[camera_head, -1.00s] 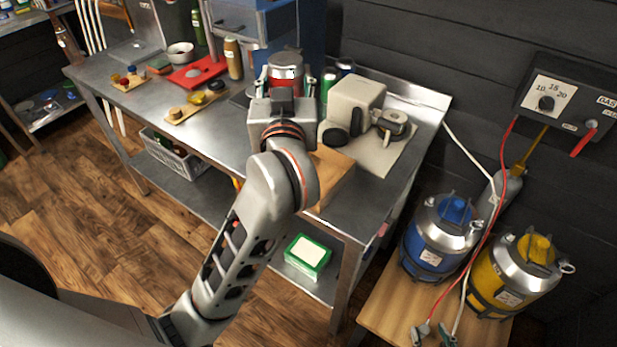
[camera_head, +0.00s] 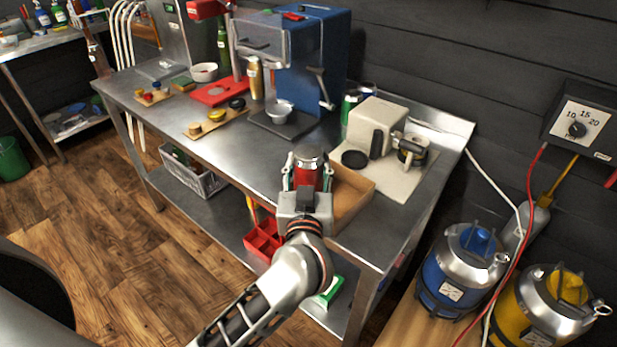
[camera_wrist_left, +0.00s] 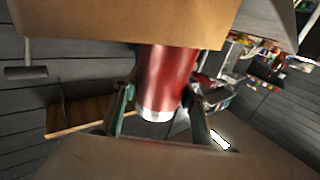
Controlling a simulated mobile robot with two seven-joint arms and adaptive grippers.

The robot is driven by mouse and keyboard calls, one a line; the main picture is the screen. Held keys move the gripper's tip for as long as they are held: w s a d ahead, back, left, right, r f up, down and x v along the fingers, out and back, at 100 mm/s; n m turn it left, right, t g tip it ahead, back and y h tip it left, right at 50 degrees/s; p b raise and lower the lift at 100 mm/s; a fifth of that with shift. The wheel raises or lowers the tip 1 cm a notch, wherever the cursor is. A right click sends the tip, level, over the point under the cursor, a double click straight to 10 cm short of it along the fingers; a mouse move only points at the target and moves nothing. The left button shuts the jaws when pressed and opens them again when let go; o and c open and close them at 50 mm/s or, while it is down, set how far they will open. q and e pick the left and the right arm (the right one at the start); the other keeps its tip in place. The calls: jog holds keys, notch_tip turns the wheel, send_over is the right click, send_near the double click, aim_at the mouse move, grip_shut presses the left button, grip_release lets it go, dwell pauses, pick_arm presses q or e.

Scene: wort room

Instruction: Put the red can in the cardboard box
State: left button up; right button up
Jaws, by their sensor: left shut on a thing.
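The red can (camera_head: 308,175), with a silver end, is held in my left gripper (camera_head: 307,178) at the front edge of the steel table. In the left wrist view the red can (camera_wrist_left: 168,78) sits between the two fingers. The open cardboard box (camera_head: 353,200) stands on the table just right of the gripper in the head view. In the wrist view a large cardboard surface (camera_wrist_left: 120,22) fills the top and hides one end of the can. I cannot tell whether can and box touch. My right gripper is not in view.
A blue machine (camera_head: 320,65) with a small bowl (camera_head: 280,110) stands behind. A beige appliance (camera_head: 375,125) on a light mat is behind the box. A wooden board (camera_head: 215,122) lies left. Bare steel (camera_head: 235,155) is left of the gripper. Blue (camera_head: 458,268) and yellow (camera_head: 545,305) canisters stand right.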

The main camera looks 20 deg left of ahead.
pick_arm(q)
jog(key=shift+f+b, duration=0.3)
jog(key=shift+f, duration=1.1)
jog(key=shift+f, duration=0.1)
jog(key=o, duration=1.4)
jog(key=shift+f, duration=0.1)
